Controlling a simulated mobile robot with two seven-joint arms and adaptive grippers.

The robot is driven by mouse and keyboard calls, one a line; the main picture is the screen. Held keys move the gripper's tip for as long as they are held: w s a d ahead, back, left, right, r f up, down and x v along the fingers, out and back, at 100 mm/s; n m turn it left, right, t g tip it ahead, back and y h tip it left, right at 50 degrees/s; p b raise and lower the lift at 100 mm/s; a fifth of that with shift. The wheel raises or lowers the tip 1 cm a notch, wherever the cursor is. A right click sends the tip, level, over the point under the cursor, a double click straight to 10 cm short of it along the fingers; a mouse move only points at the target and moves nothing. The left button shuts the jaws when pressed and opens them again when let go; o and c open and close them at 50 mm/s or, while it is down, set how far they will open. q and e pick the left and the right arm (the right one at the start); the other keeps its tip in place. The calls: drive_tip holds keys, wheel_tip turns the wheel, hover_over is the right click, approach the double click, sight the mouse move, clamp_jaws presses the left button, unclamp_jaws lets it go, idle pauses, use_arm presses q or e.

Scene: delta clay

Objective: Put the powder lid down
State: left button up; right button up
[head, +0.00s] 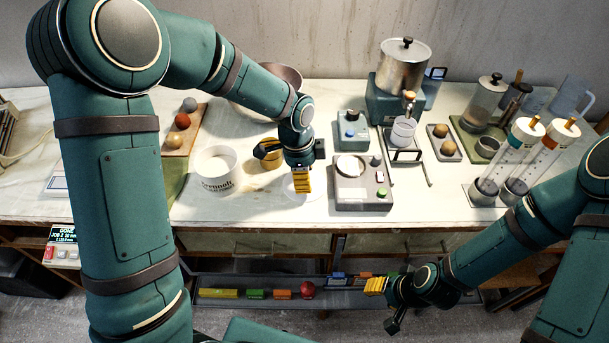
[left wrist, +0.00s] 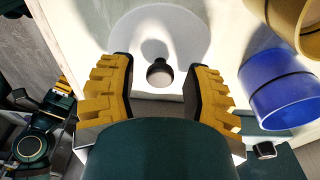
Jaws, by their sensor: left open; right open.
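The powder lid is a pale white disc (head: 292,188) on the white worktop, partly hidden under my left gripper (head: 302,186). In the left wrist view the lid (left wrist: 188,32) shows with a dark round knob (left wrist: 160,73). The open fingers of my left gripper (left wrist: 160,92) stand on either side of the knob with gaps, holding nothing. The white powder tub (head: 218,178) with dark lettering stands open to the left of the lid. My right gripper (head: 376,288) is open and apart from everything, low in front of the worktop.
A scale-like grey device (head: 362,190) stands close to the right of the lid. A blue cylinder (left wrist: 280,90) shows in the left wrist view. A shelf with coloured blocks (head: 220,293) lies below the worktop.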

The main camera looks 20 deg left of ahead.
use_arm(q)
wheel_tip(320, 180, up, 12)
drive_tip(key=a+p, duration=0.1)
drive_tip(key=p, duration=0.1)
drive_tip(key=shift+s+a+f, duration=0.2)
drive_tip(key=shift+f, duration=0.05)
use_arm(e)
drive_tip(key=shift+w+r, duration=0.15)
drive_tip(key=shift+r, duration=0.45)
drive_tip(key=shift+w+r, duration=0.15)
drive_tip(key=shift+r, duration=0.4)
drive_tip(key=shift+s, duration=0.1)
